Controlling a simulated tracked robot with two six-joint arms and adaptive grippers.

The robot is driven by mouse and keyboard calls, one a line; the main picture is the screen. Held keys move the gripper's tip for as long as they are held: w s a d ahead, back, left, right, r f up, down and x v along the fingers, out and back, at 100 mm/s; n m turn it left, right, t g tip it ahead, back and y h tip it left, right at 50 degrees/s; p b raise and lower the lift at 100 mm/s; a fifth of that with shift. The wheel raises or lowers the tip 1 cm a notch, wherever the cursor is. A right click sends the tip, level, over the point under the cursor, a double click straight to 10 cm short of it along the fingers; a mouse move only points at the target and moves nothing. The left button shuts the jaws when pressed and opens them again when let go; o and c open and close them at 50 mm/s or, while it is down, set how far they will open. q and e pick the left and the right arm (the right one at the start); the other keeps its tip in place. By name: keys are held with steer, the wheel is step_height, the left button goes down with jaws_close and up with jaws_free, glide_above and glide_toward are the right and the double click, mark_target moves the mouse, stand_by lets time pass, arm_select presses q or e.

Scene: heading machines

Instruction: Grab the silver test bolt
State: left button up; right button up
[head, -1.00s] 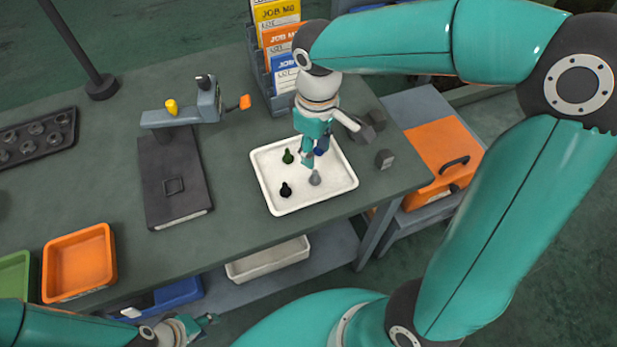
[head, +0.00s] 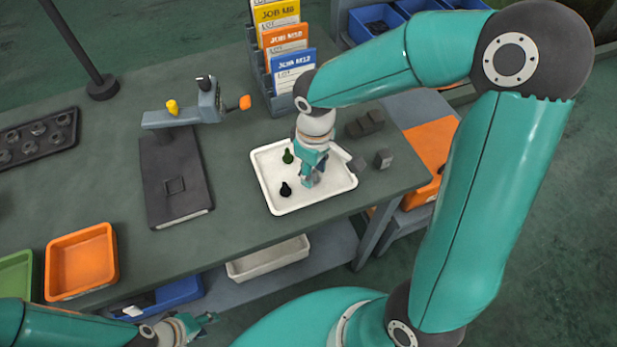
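The white tray (head: 275,200) lies on the workbench. In it stand a dark green bolt (head: 288,157) and a black bolt (head: 286,189). My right gripper (head: 309,182) points down into the right half of the tray, where the silver bolt stood in the earlier frame. The silver bolt cannot be made out now behind the gripper, and the blue piece seen earlier is also mostly hidden. Whether the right fingers are apart or closed on the bolt cannot be told. My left gripper (head: 206,318) is low at the bottom left, away from the tray, its finger opening unclear.
A grey fixture with a black base (head: 172,180) is to the left, and an orange bin (head: 80,262) is at the front left. Bench between them is clear.

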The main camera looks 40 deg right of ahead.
jaws_close()
steer(key=shift+r, duration=0.15)
